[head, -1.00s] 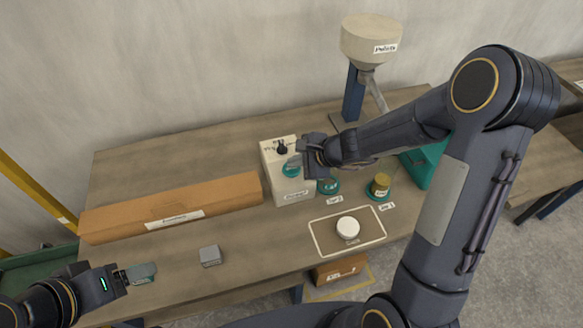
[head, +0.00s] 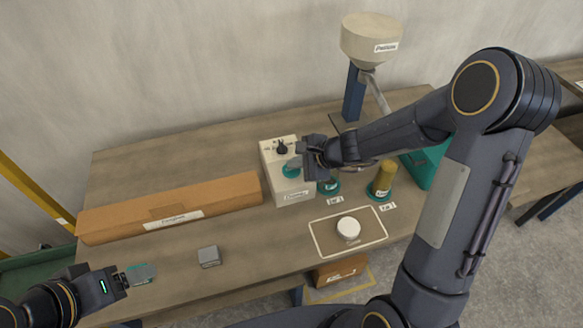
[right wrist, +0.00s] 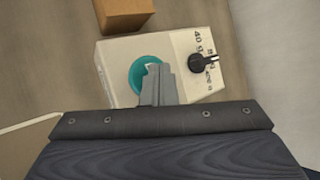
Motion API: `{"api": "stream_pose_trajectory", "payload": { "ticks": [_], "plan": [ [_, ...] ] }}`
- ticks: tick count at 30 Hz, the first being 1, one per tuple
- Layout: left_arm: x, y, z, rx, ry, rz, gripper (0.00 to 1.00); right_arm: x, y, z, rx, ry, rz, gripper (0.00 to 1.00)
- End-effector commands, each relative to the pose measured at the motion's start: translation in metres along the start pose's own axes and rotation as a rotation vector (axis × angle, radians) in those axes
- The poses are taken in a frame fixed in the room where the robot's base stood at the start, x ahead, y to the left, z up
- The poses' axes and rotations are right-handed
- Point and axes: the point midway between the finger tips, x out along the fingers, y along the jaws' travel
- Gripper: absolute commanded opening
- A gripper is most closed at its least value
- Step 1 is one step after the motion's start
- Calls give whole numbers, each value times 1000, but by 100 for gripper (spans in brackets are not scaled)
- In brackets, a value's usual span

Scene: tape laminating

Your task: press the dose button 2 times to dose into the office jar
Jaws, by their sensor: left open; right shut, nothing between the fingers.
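The white dosing box (head: 293,187) stands mid-table with a round teal button (head: 291,169) and a black knob (head: 281,149). My right gripper (head: 301,148) is shut and empty at the button. In the right wrist view its fingertips (right wrist: 158,86) overlap the button (right wrist: 143,73); I cannot tell whether they touch. One jar (head: 384,177) with tall yellow-brown contents stands on a teal pad to the right. Another jar (head: 329,186) stands beside the box, mostly hidden by my right gripper. The labels are too small to read. My left gripper (head: 126,279) is open at lower left.
A hopper (head: 371,40) stands on a blue post behind. A long cardboard box (head: 170,207) lies left. A white lid (head: 348,227) sits on an outlined mat (head: 325,243). A small grey block (head: 208,256) is at the front. A teal bin (head: 428,165) is right.

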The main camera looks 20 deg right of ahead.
Motion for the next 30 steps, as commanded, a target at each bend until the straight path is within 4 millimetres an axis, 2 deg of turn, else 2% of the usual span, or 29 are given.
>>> {"api": "stream_pose_trajectory", "payload": {
  "ticks": [12,23,30],
  "plan": [
    [1,0,0,0,0,0,68,1,1,-1,0,1,1,0],
    [-12,5,-6,0,0,0,68,-12,-8,8,-1,1,1,0],
    [-11,5,-6,0,0,0,68,-12,-8,8,0,1,1,0]
  ]
}}
